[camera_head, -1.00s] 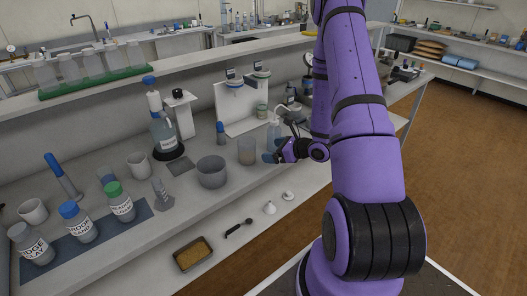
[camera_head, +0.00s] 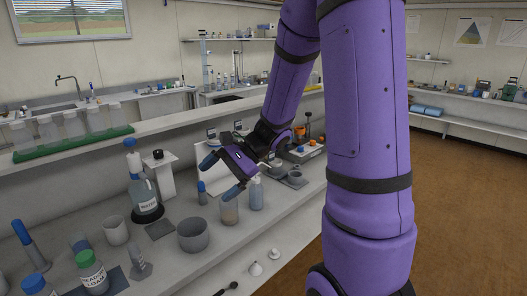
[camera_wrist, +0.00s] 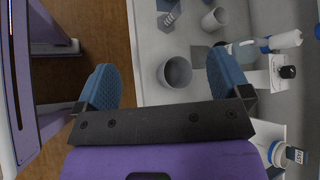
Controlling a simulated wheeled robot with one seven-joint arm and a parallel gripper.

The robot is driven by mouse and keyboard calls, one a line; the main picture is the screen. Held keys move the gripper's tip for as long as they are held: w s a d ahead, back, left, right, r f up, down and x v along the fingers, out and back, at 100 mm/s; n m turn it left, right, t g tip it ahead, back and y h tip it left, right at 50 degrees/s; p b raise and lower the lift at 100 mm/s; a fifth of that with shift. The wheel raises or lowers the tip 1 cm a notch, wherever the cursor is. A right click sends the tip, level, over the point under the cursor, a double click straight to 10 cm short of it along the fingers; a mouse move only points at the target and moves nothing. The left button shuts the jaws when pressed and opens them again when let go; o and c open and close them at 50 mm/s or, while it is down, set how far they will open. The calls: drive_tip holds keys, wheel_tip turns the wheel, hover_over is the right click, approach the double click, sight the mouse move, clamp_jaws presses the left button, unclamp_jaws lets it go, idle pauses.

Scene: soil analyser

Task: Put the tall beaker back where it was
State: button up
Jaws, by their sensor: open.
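The tall beaker (camera_head: 229,212), clear with a brownish tint, stands upright on the bench in the head view, between a grey bowl (camera_head: 193,235) and a wash bottle (camera_head: 256,194). My gripper (camera_head: 220,177) is open and empty, its two blue fingers spread. It hangs above the bench, and its lower fingertip overlaps the beaker's top in the picture. They look apart in height. In the wrist view my gripper (camera_wrist: 165,82) is also open, with the grey bowl (camera_wrist: 175,72) showing between the fingers. I cannot make out the beaker there; the gripper body may hide it.
A large water bottle (camera_head: 145,190) and a white stand (camera_head: 160,173) are left of the gripper. A shelf (camera_head: 150,120) runs behind.

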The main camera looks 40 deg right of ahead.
drive_tip(key=s+a+r+n+t+h, duration=0.1)
drive_tip(key=s+a+r+n+h, duration=0.1)
drive_tip(key=s+r+n+h, duration=0.8)
drive_tip(key=s+r+n, duration=0.4)
drive_tip(key=s, duration=0.4)
drive_tip(key=shift+s+r+n+t, duration=0.25)
drive_tip(key=shift+n+t, duration=0.05)
drive_tip(key=shift+n, duration=0.1)
idle(0.3)
